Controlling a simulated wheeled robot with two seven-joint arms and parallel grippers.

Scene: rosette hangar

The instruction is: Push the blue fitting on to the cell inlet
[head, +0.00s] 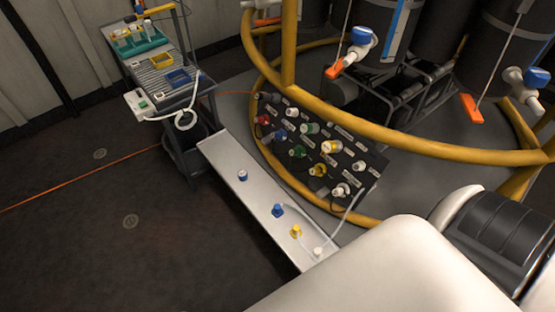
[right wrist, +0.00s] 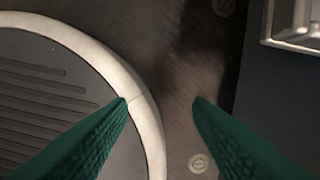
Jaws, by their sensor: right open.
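The blue fitting (head: 277,210) stands on a long pale tray (head: 228,157) in the head view. A white fitting with a blue band (head: 242,175), a yellow fitting (head: 296,231) and a white fitting (head: 318,252) stand on the same tray. A dark sloped panel (head: 345,155) beside it carries several coloured ports with labels too small to read, so I cannot tell which is the cell inlet. My right gripper (right wrist: 160,102) shows in the right wrist view, its green fingers open and empty above the floor. My left gripper is not in view.
A yellow rail (head: 375,137) curves above the panel. A small cart (head: 165,70) with bins stands at the tray's far end. The floor left of the tray is clear except for an orange cable (head: 80,180).

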